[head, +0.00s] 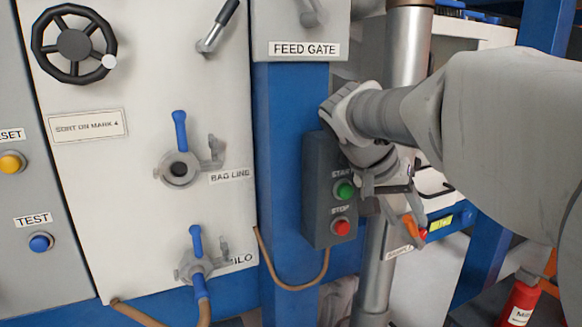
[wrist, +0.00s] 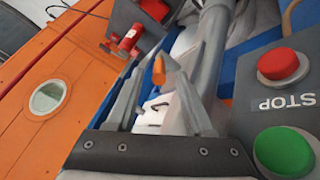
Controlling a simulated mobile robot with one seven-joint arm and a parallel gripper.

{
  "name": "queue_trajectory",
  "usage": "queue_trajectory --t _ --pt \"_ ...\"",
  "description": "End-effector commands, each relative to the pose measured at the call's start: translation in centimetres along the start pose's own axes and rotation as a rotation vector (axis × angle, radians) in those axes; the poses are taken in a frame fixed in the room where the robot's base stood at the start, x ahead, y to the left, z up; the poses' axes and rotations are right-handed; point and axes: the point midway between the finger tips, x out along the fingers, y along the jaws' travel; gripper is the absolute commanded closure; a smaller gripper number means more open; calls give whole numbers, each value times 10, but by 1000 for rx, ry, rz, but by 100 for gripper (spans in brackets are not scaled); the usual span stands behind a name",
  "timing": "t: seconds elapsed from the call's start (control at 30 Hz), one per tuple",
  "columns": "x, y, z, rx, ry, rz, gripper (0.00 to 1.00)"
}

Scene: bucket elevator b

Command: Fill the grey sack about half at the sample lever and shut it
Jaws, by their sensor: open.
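My gripper (head: 408,222) is open and points down beside the steel pipe, right of the start/stop box. An orange lever handle (head: 410,225) shows at its fingers, above a small tilted white label (head: 398,253) too small to read. In the wrist view the open fingers (wrist: 160,85) stand on either side of the orange handle tip (wrist: 158,70); contact cannot be told. A pale grey form (head: 338,302) low behind the pipe may be the sack; it is mostly hidden, and its mouth and filling cannot be seen.
The start/stop box (head: 318,190), with green and red buttons, is close left of my gripper. The steel pipe (head: 376,262) runs upright beside it. Valves with blue handles marked BAG LINE (head: 180,130) and SILO (head: 196,242) are further left. A red extinguisher (head: 520,298) stands lower right.

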Motion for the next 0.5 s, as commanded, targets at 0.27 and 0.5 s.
queue_trajectory --t 0.27,0.5 --pt "-70 0 -2 -1 4 -4 48" --pt "-124 0 -2 -2 3 -4 48"
